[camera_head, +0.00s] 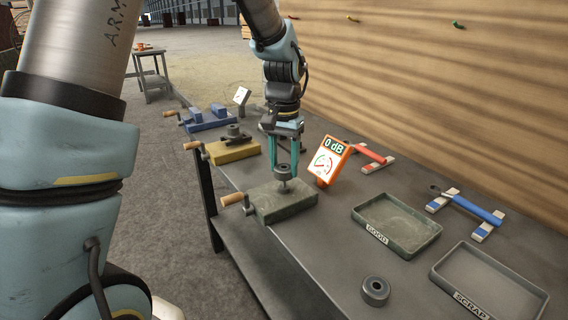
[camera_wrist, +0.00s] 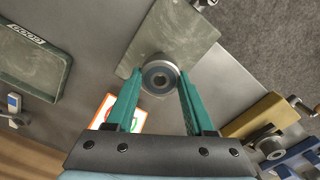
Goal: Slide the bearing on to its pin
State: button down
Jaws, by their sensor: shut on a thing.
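My gripper (camera_head: 285,164) is shut on a dark grey ring-shaped bearing (camera_head: 284,171), which sits level between the fingertips. The bearing also shows in the wrist view (camera_wrist: 160,77), with a dark centre hole facing the camera. Just below it in the head view, a short pin (camera_head: 283,187) stands up from a grey-green block (camera_head: 296,204) with a wooden-handled crank. The bearing appears at or just above the pin's top; I cannot tell whether they touch. In the wrist view the bearing hides the pin, and the block (camera_wrist: 176,38) lies beyond it.
A second bearing (camera_head: 375,291) lies on the bench (camera_head: 320,265). A meter reading 0 dB (camera_head: 329,161) stands close behind the block. GOOD (camera_head: 409,246) and SCRAP (camera_head: 523,307) trays are at right. Yellow (camera_head: 233,152) and blue (camera_head: 208,121) fixtures stand farther back.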

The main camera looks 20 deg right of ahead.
aim_at(284, 174)
jog(key=shift+f+b, duration=0.85)
jog(key=shift+f, duration=0.75)
jog(key=shift+c, duration=1)
grip_release()
jog(key=shift+r, duration=0.1)
notch_tip(284, 174, up, 11)
jog(key=b, duration=0.1)
jog(key=shift+b, duration=0.35)
jog(key=w+a+f+n, duration=0.1)
jog(key=a+f+n, duration=0.15)
jog(key=a, duration=0.65)
jog(key=w+a+f+n, duration=0.15)
jog(key=a+f, duration=0.25)
jog(key=a, duration=0.4)
jog(key=s+a+f+n, duration=0.2)
jog(key=s+a, duration=0.1)
jog(key=a, duration=0.3)
jog(key=s+a+f+n+t, duration=0.1)
jog(key=s+a+f+n, duration=0.1)
jog(key=a, duration=0.5)
jog(key=shift+s+f+n+t, duration=0.25)
jog(key=shift+s+n+t, duration=0.05)
jog(key=shift+s, duration=0.45)
